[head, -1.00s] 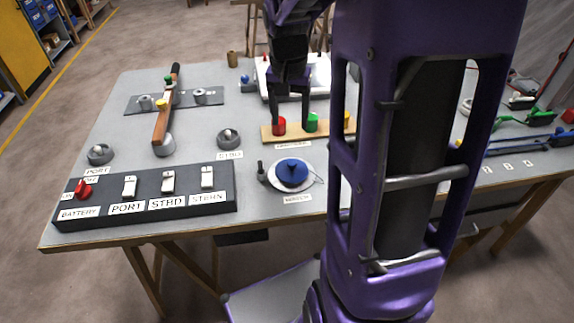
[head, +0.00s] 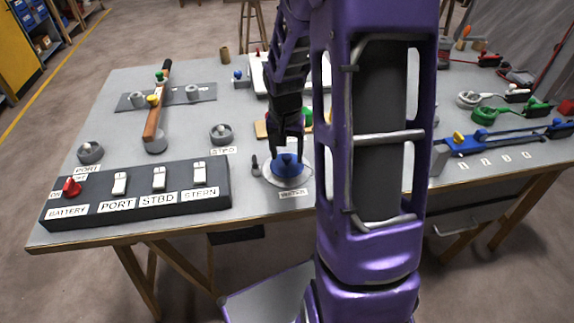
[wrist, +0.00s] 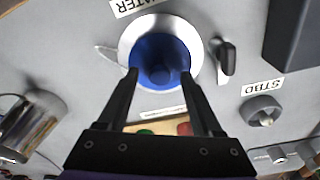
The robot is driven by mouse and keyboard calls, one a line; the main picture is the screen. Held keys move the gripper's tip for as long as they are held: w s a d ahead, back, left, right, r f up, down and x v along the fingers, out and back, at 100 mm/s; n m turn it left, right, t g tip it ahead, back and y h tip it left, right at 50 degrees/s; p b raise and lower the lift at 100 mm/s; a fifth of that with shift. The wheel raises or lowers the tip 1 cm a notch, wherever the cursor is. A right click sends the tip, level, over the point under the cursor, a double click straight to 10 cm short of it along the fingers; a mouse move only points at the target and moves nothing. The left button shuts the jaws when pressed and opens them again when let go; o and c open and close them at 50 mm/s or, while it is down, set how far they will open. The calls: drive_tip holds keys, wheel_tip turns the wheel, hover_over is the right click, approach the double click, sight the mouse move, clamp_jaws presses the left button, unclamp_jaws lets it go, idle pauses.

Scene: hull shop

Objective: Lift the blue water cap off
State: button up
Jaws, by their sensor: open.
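The blue water cap (head: 288,168) sits on a round pale plate (head: 270,172) behind the WATER label (head: 293,194). My gripper (head: 287,150) is over the cap, pointing down. In the wrist view the round blue cap (wrist: 160,50) with its central knob lies just beyond and between the fingertips of my open gripper (wrist: 159,74). The fingertips overlap the sides of the cap in that view. I cannot tell whether they touch it. Nothing is held.
A small dark lever (wrist: 226,58) stands beside the plate. A wooden board (head: 262,130) with coloured caps is just behind, partly hidden by my arm. The switch box (head: 140,195) is at front left. A grey STBD knob (head: 221,134) stands behind it.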

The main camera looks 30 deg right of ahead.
clamp_jaws()
idle(0.3)
